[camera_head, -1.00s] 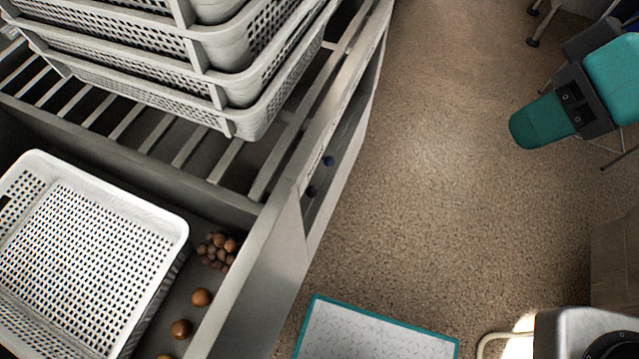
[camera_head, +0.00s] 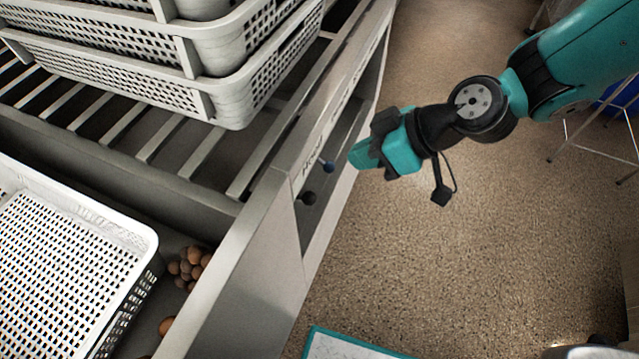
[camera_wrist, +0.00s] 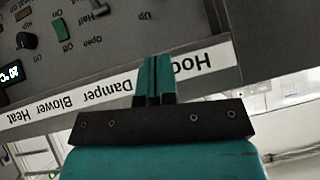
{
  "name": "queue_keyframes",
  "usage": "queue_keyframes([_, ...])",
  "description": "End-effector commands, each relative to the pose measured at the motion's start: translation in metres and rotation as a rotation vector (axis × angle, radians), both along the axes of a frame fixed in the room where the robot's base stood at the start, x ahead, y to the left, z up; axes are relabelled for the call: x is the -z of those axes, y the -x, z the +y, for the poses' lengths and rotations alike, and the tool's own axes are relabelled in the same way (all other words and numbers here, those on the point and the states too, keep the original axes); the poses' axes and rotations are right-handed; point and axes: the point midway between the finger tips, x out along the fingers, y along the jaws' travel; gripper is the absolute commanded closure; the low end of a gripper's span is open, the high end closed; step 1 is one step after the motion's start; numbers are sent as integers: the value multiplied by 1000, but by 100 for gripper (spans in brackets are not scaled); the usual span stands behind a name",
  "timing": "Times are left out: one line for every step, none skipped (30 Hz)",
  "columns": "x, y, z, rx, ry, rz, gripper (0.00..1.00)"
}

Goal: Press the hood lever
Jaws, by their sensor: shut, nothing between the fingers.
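The control panel's label strip (camera_wrist: 60,103) reads, upside down in the wrist view, Hood, Damper, Blower and Heat. In the head view the word Hood shows on the panel's side beside a blue-knobbed lever (camera_head: 328,165) and a dark-knobbed lever (camera_head: 309,197). I cannot tell which of the two is the hood lever. My gripper (camera_head: 358,155) is shut and empty, just right of these knobs and apart from them in the picture. In the wrist view its closed teal fingers (camera_wrist: 155,75) cover part of the Hood label.
Stacked perforated baskets (camera_head: 215,100) stand on the slatted rack at upper left. A white basket (camera_head: 140,238) and brown round items (camera_head: 188,265) lie in the lower bay. The wrist view shows a green switch (camera_wrist: 60,28) on the panel. Open floor (camera_head: 430,270) lies right of the panel.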

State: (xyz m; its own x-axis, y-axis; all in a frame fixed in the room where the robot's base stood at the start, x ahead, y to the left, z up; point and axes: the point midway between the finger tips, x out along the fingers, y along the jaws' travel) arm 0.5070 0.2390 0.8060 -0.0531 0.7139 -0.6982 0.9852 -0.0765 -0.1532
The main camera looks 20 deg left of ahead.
Motion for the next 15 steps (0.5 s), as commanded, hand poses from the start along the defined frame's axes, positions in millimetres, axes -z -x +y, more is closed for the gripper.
queue_keyframes([1,0,1,-1,1,1,100])
queue_keyframes([2,0,2,-1,1,1,100])
queue_keyframes([4,1,4,-1,1,1,100])
queue_keyframes([6,1,6,-2,2,2,100])
queue_keyframes([9,1,9,-2,2,1,100])
queue_keyframes([13,1,12,-2,2,1,100])
queue_keyframes([16,2,16,-3,2,2,100])
queue_keyframes([21,3,20,-4,2,2,100])
queue_keyframes([26,3,26,-3,1,2,100])
queue_keyframes([31,4,30,-4,2,4,100])
queue_keyframes([35,4,35,-5,2,2,100])
queue_keyframes([42,5,41,-4,2,2,100])
queue_keyframes([46,5,46,-4,2,2,100])
queue_keyframes([51,5,51,-4,3,2,100])
queue_keyframes([57,6,57,-5,2,2,100])
